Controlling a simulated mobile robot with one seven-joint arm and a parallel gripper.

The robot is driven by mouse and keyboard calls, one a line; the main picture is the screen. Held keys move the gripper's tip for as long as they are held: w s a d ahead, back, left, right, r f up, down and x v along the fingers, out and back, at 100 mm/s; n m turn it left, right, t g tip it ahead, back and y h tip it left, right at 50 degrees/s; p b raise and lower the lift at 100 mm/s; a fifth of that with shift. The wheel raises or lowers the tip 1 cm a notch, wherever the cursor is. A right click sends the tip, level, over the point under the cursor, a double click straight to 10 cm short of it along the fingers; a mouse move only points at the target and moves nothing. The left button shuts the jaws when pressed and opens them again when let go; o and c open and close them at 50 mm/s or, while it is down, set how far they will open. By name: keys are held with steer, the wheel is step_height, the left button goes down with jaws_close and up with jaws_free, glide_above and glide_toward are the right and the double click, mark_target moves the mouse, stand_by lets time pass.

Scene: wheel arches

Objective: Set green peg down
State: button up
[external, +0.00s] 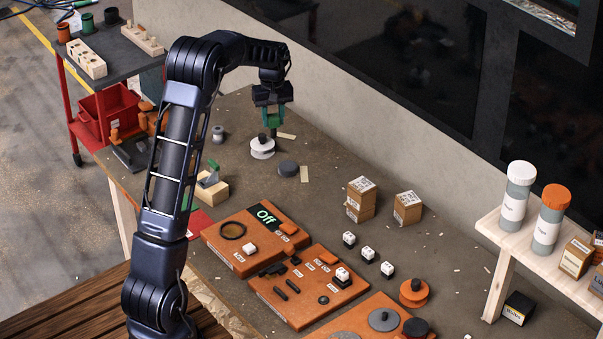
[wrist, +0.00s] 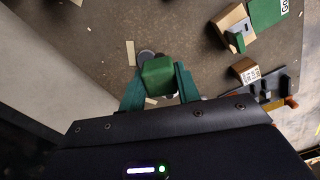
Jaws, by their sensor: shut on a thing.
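My gripper (external: 272,122) is over the back part of the brown workbench (external: 330,215), pointing down. In the wrist view, its green fingers (wrist: 159,86) are shut on the green peg (wrist: 158,76), whose square end faces the camera. In the external view the fingers and peg are hard to tell apart. A white round piece (external: 262,147) on the bench sits just under and left of the fingers. Whether the peg's lower end touches it or the bench cannot be told; the peg hides it in the wrist view.
A dark grey disc (external: 288,168) lies just right of the gripper, near beige strips (external: 304,174). A small grey spool (external: 218,134) and a wooden block with a green part (external: 211,184) stand left. An orange "Off" panel (external: 243,262) lies nearer. The wall (external: 330,90) runs behind.

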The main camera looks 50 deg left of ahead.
steer(key=w+d+m, duration=0.4)
steer(key=d+m, duration=0.1)
steer(key=d, duration=0.9)
steer(key=w+d+m, duration=0.3)
steer(key=d+m, duration=0.1)
steer(key=d, duration=0.9)
steer(key=w+d+m, duration=0.4)
steer(key=d+m, duration=0.1)
steer(key=d, duration=0.9)
step_height(320, 180, down, 20)
steer(key=shift+s+r, duration=0.1)
steer(key=shift+s, duration=0.05)
steer(key=o, duration=1)
